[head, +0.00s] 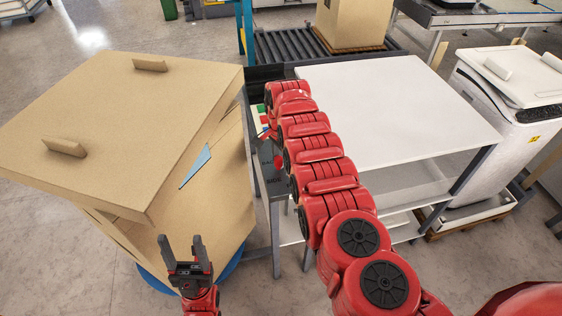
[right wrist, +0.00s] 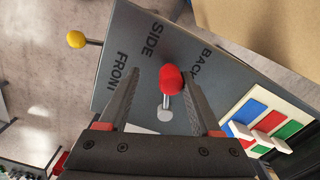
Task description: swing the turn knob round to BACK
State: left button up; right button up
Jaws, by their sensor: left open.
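The turn knob (right wrist: 171,80) has a red grip on a short stem above a pale round base. It is on a grey panel (right wrist: 125,75) lettered FRONT, SIDE and BACK. In the right wrist view its red grip is near the SIDE and BACK lettering; I cannot tell its exact setting. My right gripper (right wrist: 152,72) is open, its fingers on either side of the knob; contact is unclear. In the head view my right arm hides this gripper, and the panel (head: 272,182) shows only partly. My left gripper (head: 181,241) is open and empty, near the cardboard box.
A yellow ball lever (right wrist: 76,39) and coloured rocker switches (right wrist: 268,122) flank the knob. A large lidded cardboard box (head: 120,105) stands left of the panel, a white-topped table (head: 400,105) right of it. A roller conveyor (head: 285,45) is behind.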

jog(key=shift+a+r, duration=0.1)
jog(key=shift+w+r, duration=0.1)
jog(key=shift+r, duration=0.2)
notch_tip(320, 180, up, 17)
jog(key=shift+f, duration=0.15)
